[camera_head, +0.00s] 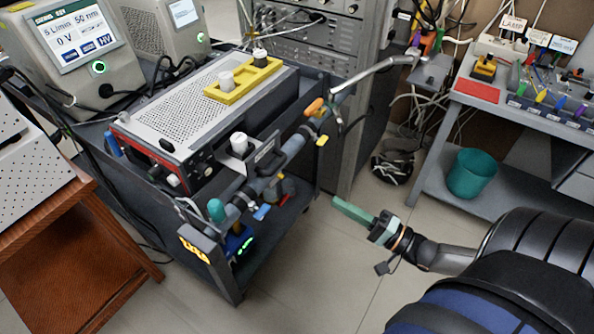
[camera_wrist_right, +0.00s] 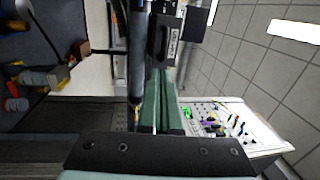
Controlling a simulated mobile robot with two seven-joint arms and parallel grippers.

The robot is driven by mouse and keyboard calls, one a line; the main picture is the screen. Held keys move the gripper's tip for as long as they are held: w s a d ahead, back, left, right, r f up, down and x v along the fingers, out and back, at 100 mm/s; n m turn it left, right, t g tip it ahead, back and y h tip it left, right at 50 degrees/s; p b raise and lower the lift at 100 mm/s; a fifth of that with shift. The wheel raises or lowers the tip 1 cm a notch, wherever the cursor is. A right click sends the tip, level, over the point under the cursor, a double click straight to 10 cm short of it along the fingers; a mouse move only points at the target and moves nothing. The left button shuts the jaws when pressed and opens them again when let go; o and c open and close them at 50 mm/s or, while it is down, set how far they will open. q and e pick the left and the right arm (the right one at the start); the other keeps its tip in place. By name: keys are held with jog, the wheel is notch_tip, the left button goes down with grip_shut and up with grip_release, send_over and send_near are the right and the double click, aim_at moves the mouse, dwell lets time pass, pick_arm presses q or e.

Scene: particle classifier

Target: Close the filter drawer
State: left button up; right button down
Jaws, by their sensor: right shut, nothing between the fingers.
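A black part with a white label and a loop handle (camera_head: 292,147), which looks like the filter drawer, sits on the grey pipe along the cart's front side. In the right wrist view the same labelled black part (camera_wrist_right: 165,40) shows beyond the fingertips. I cannot tell how far it stands out. My right gripper (camera_head: 352,212), with green fingers, is shut and empty in the air over the floor, to the right of the cart and apart from the handle. Its shut fingers (camera_wrist_right: 160,100) point toward the labelled part in the wrist view. My left gripper is not in view.
The pipe (camera_head: 312,130) carries orange and blue valve levers. A perforated instrument (camera_head: 185,115) with a yellow block (camera_head: 242,80) stands on the dark cart. A teal bin (camera_head: 472,173) sits on the right bench's lower shelf.

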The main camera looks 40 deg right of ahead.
send_near(267, 161)
jog(key=w+a+r, duration=0.1)
jog(key=w+r, duration=0.1)
pick_arm(q)
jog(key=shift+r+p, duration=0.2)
jog(key=shift+p, duration=0.1)
pick_arm(e)
jog(key=shift+w+f, duration=0.1)
jog(key=shift+w, duration=0.05)
jog(key=shift+a, duration=0.1)
